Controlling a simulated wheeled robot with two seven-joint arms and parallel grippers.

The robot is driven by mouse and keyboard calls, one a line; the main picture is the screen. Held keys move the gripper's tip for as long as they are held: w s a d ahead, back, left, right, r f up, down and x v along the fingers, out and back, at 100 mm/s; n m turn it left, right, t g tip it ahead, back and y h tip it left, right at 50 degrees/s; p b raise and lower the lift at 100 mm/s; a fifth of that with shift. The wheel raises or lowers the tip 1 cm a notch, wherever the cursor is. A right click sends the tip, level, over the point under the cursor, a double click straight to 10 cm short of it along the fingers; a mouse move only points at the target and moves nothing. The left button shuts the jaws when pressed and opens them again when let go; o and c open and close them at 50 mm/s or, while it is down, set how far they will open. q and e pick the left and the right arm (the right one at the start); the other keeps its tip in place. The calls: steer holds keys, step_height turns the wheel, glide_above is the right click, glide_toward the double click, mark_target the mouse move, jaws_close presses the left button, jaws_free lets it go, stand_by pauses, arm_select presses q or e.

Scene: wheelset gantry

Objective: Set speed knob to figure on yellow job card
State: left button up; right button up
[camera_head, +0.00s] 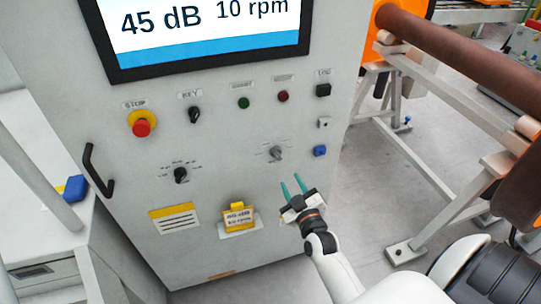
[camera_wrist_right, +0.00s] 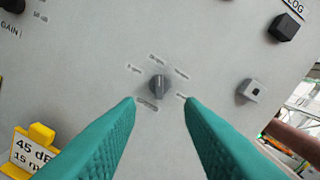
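The speed knob is a small grey knob (camera_head: 276,153) on the cabinet front, ringed by small rpm labels. In the right wrist view the knob (camera_wrist_right: 158,86) stands just beyond the fingertips, centred between them. Its labels are too small to read surely. My right gripper (camera_head: 291,180) is open and empty, below and right of the knob, apart from it; its teal fingers (camera_wrist_right: 160,104) frame the knob. The yellow job card (camera_head: 239,217) sits in a holder lower on the panel; in the wrist view the card (camera_wrist_right: 32,153) reads 45 dB and 15 rpm. My left gripper is out of view.
The screen (camera_head: 205,30) reads 45 dB and 10 rpm. A black gain knob (camera_head: 180,175), red stop button (camera_head: 141,127), key switch (camera_head: 194,115) and blue button (camera_head: 320,151) share the panel. A handle (camera_head: 98,170) juts out at left. A gantry frame (camera_head: 430,150) stands right.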

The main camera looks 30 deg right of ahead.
mark_target(278, 157)
steer(key=p+x, duration=0.1)
steer(key=x, duration=1)
steer(key=shift+w, duration=0.1)
jaws_close()
